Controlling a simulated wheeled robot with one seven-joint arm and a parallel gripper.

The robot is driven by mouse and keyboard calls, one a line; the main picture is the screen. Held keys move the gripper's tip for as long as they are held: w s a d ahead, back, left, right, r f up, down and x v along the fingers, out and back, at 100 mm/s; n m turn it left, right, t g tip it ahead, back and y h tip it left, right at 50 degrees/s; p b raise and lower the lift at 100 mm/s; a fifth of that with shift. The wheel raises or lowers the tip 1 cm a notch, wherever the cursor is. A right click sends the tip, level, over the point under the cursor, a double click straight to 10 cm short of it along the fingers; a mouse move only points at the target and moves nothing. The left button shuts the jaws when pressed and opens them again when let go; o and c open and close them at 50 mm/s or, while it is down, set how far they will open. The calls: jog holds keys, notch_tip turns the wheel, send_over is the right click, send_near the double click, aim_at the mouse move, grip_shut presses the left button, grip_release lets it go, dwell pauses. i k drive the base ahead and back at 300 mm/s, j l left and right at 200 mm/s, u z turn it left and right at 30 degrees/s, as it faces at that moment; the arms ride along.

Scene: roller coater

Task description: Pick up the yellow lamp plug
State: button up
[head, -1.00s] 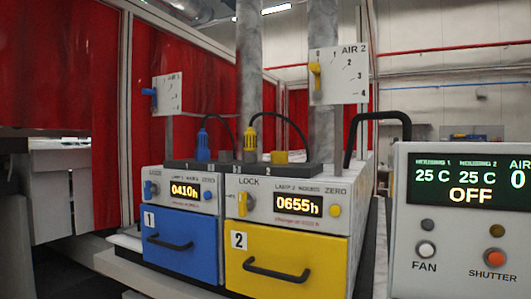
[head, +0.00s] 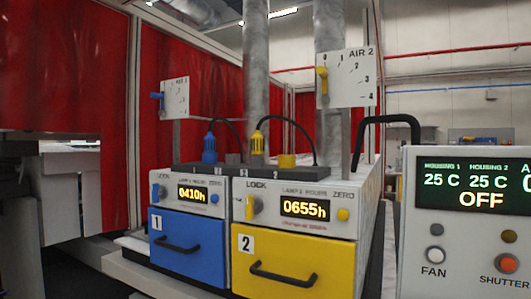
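The yellow lamp plug (head: 257,146) stands upright on the dark strip (head: 300,173) on top of the yellow lamp housing, with a black cable arching from its top to the right. A short yellow socket or cap (head: 287,161) sits to its right on the same strip. The blue lamp plug (head: 209,150) stands to its left above the blue housing. My gripper is not in view.
Below are the blue drawer (head: 185,250) and yellow drawer (head: 285,262), both with black handles. The AIR 2 dial plate (head: 345,78) and grey ducts (head: 257,70) rise behind the plugs. A control panel (head: 465,225) reading OFF stands at the right.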

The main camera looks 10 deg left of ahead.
aim_at(257, 141)
jog(key=i+j+z, duration=0.15)
jog(key=j+z, duration=0.15)
jog(key=j, duration=0.75)
jog(key=j+z, duration=0.3)
jog(key=j, duration=0.75)
